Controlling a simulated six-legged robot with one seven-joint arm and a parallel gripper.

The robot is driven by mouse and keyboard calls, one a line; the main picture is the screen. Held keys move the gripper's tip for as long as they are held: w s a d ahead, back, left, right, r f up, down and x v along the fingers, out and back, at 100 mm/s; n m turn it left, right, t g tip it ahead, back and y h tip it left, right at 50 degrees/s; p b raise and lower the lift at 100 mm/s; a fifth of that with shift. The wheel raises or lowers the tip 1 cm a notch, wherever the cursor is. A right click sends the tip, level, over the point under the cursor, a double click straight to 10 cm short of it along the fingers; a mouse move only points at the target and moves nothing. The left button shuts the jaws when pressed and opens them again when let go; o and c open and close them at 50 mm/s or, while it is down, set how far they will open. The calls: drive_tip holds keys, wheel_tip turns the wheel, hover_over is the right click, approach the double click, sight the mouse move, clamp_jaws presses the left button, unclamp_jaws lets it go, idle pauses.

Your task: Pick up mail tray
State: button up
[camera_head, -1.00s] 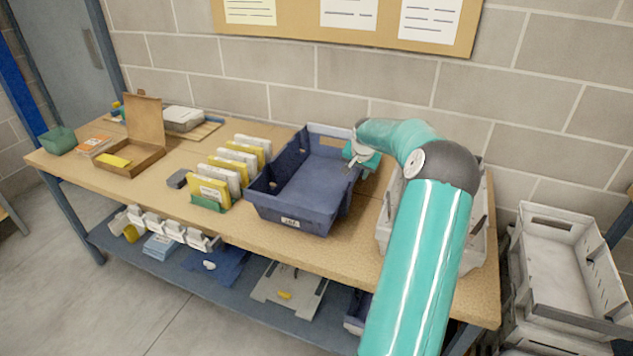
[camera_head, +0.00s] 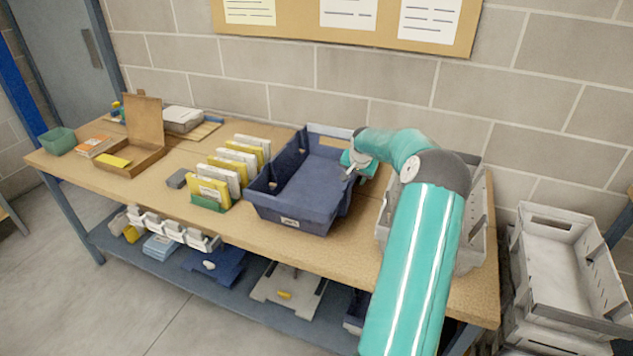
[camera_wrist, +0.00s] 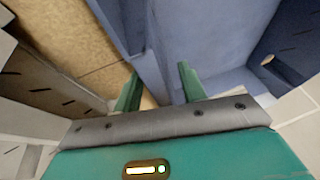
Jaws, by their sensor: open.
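The mail tray is a blue open bin (camera_head: 290,210) with a small label on its front, standing on the wooden workbench against the wall. It looks empty inside. My gripper (camera_head: 352,168) is at the tray's right side wall, near the back. In the wrist view my gripper (camera_wrist: 160,88) is open, its two green fingers apart. The tray's side wall (camera_wrist: 150,55) runs up between the fingers, with the tray's inside to the right and bench top to the left. Whether the fingers touch the wall cannot be told.
A grey tray (camera_head: 474,235) stands right of the blue one, partly behind my arm. A row of yellow and white mail (camera_head: 228,172) stands close on the left. An open cardboard box (camera_head: 150,158) and green bin (camera_head: 58,140) are farther left. Grey crates (camera_head: 560,265) stand at the right.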

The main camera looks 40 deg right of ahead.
clamp_jaws()
idle(1.4)
drive_tip(key=shift+d, duration=0.1)
